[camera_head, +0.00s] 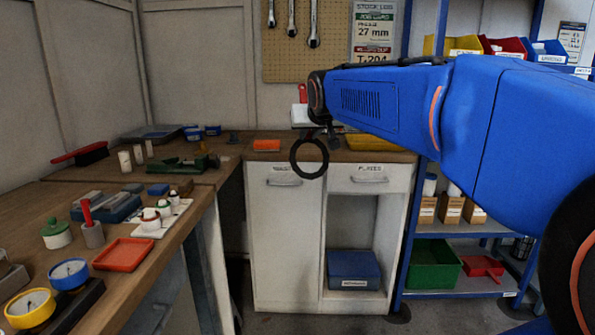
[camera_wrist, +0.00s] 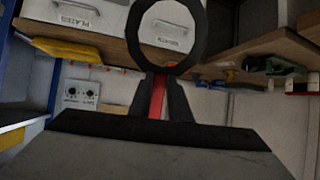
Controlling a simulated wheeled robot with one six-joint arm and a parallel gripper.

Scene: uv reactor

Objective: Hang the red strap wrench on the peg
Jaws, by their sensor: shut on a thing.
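The red strap wrench has a black ring (camera_head: 293,158) that hangs below my gripper (camera_head: 318,130) in the head view, in front of the white cabinet and the bench edge. In the wrist view its red handle (camera_wrist: 157,98) sits between the two dark fingers of my gripper (camera_wrist: 158,84), which is shut on it. The ring stands out beyond the fingertips. The pegboard (camera_head: 277,58) is on the back wall, above and behind my gripper. Several grey wrenches (camera_head: 291,18) hang on it. I cannot make out a free peg; my arm covers part of the wall.
The left bench (camera_head: 150,250) carries a red tray (camera_head: 122,254), dials and jars. An orange block (camera_head: 266,145) lies on the back bench top. A white cabinet (camera_head: 284,235) stands below it. Blue-framed shelves with bins (camera_head: 432,262) are at the right, partly behind my arm.

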